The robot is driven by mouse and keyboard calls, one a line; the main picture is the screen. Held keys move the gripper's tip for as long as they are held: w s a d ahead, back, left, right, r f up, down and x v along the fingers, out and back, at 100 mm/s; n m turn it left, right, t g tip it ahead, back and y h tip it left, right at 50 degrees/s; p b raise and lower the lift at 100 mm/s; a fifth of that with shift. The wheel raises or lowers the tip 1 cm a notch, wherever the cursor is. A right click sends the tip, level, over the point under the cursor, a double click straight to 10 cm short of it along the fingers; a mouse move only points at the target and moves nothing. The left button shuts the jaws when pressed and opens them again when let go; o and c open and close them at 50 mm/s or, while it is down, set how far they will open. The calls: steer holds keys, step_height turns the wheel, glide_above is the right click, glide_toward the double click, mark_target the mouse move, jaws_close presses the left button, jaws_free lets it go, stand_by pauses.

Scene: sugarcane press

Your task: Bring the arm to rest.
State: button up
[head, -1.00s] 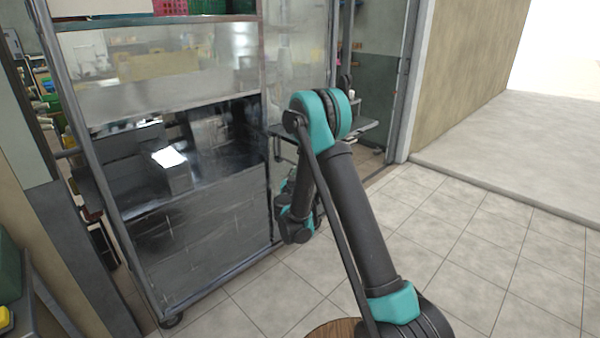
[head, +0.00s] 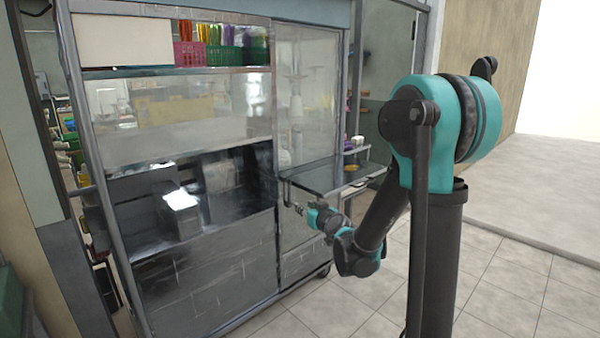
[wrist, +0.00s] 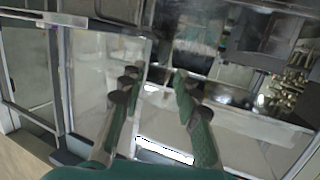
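My arm is teal and dark grey and stands at the right of the head view. Its forearm slopes down and left to my gripper (head: 298,208), which is small there and in front of the glass-and-metal press cart (head: 210,265). In the wrist view my gripper (wrist: 154,78) shows two fingers with green inner faces. The fingertips are apart, with nothing held between them. The cart's panels show behind them; contact cannot be made out.
A metal side shelf (head: 325,178) juts from the cart close to my gripper. Pink (head: 190,54) and green (head: 224,55) baskets stand on the upper shelf. A grey wall post (head: 35,195) is at the left. Tiled floor (head: 515,285) is clear at the right.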

steer(key=s+d+f+m+g+h, duration=0.1)
steer(key=s+d+f, duration=0.4)
steer(key=s, duration=0.6)
steer(key=s+d+f+m+g+h, duration=0.1)
steer(key=s+d+f+g+h, duration=0.2)
steer(key=s, duration=0.7)
steer(key=s+d+f+m+g+h, duration=0.2)
steer(key=s+d+f+g, duration=0.4)
steer(key=s+d, duration=0.3)
steer(key=s+f, duration=0.1)
steer(key=s, duration=0.1)
steer(key=shift+s+f, duration=0.3)
